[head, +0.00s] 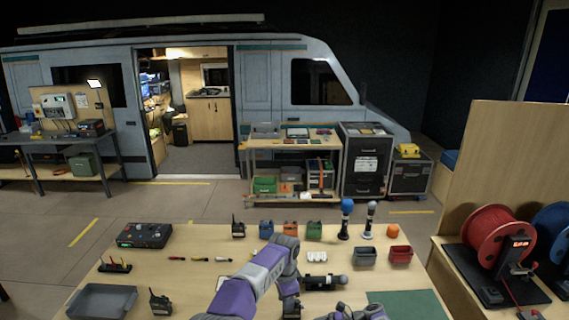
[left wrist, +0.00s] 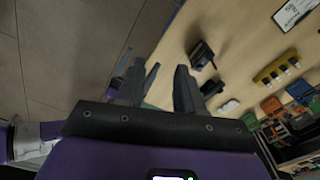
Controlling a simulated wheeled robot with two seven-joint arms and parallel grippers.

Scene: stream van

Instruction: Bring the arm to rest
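My left arm reaches in from the bottom of the head view over the workbench (head: 190,275). Its left gripper (head: 291,306) points down near the front middle of the bench, left of a dark cylindrical device (head: 325,282) lying there. In the left wrist view the two fingers (left wrist: 163,82) stand apart with nothing between them. Part of my right arm (head: 355,314) shows at the bottom edge of the head view; its fingers cannot be made out.
The bench holds a black control box (head: 145,235), a grey tray (head: 103,300), a radio (head: 160,302), small coloured bins, microphones (head: 346,218) and a green mat (head: 408,304). A red cable reel (head: 498,236) stands at right. A van (head: 262,85) is behind.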

